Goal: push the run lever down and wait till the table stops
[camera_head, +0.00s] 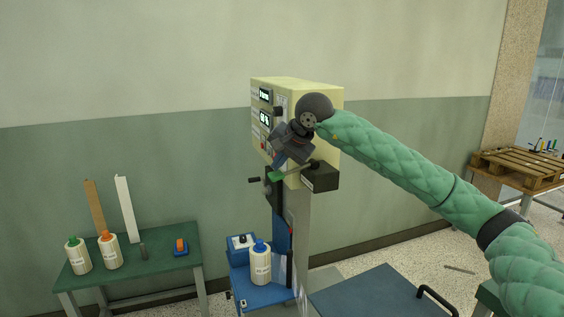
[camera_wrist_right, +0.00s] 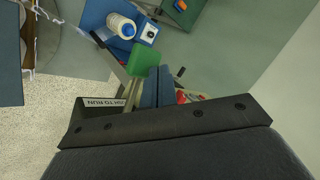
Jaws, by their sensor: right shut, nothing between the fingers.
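The run lever ends in a green handle (camera_head: 276,177); its bar runs to a dark box (camera_head: 320,178) on the side of the cream control box (camera_head: 322,90). In the head view the bar slopes slightly down towards the handle. My right gripper (camera_head: 280,161) is shut and empty, just above the handle; contact cannot be told. My left gripper is out of view.
A white bottle with a blue cap (camera_head: 261,268) stands on the blue base below the lever. A green side table (camera_head: 150,268) at left holds two bottles. A dark blue tabletop (camera_head: 365,298) is at front. A wooden pallet (camera_head: 520,167) stands at right.

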